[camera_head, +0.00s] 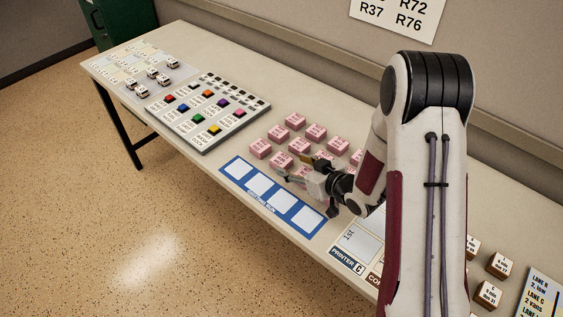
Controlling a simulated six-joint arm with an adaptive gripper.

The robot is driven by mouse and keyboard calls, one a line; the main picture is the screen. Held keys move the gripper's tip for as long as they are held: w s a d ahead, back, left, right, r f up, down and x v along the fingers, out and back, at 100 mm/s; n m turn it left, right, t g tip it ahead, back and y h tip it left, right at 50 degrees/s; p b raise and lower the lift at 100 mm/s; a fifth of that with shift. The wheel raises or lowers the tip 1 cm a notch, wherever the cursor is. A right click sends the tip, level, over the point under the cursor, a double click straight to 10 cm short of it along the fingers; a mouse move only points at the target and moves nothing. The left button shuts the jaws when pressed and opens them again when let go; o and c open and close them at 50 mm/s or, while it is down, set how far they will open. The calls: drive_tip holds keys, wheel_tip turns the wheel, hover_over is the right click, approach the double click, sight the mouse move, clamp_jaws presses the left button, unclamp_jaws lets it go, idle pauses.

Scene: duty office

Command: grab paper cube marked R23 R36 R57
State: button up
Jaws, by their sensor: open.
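Several pink paper cubes with small printed labels stand in rows in the middle of the table. One pink cube (294,121) is at the back, one (260,148) is at the left, and one (281,160) is at the front, close to my gripper. The labels are too small to read, so I cannot tell which cube is marked R23 R36 R57. My gripper (291,178) is open, low at the front edge of the pink cubes. My gripper and arm hide part of the group on the right.
A blue strip with white squares (236,171) lies in front of the cubes. A button panel (197,147) and small white vehicles (142,92) are to the left. Wooden cubes (499,265) and a lane card (541,297) are at the right. A wall stands behind the table (215,55).

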sight(283, 161)
drive_tip(key=shift+w, duration=0.1)
drive_tip(key=shift+x, duration=1.25)
drive_tip(key=shift+f+x, duration=0.2)
drive_tip(key=shift+x, duration=2.4)
drive_tip(key=shift+d, duration=0.2)
drive_tip(key=c, duration=1.1)
